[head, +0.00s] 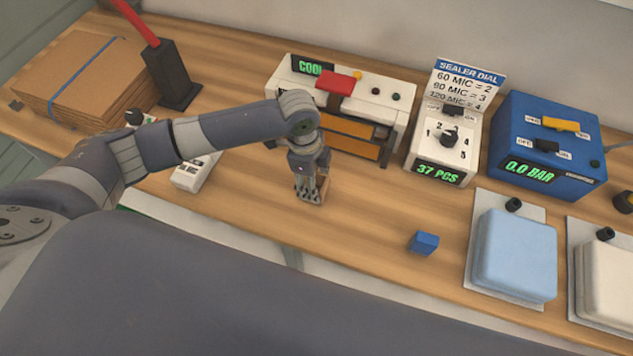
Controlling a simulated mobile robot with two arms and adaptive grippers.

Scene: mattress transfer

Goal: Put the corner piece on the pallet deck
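My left gripper (310,190) points down at the wooden table in front of the sealer machine. Its fingertips are at or just above the tabletop. A small tan-brown patch (325,187) shows at the right side of the fingers. It may be a corner piece, but it is too small and too covered to tell, and I cannot tell whether the fingers are closed on it. No pallet deck can be made out in this view. My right gripper is not in view.
The sealer machine (370,92) stands behind the gripper, with a dial box (436,150) and a blue pump box (520,165) to its right. Flat cardboard (85,75) is at left.

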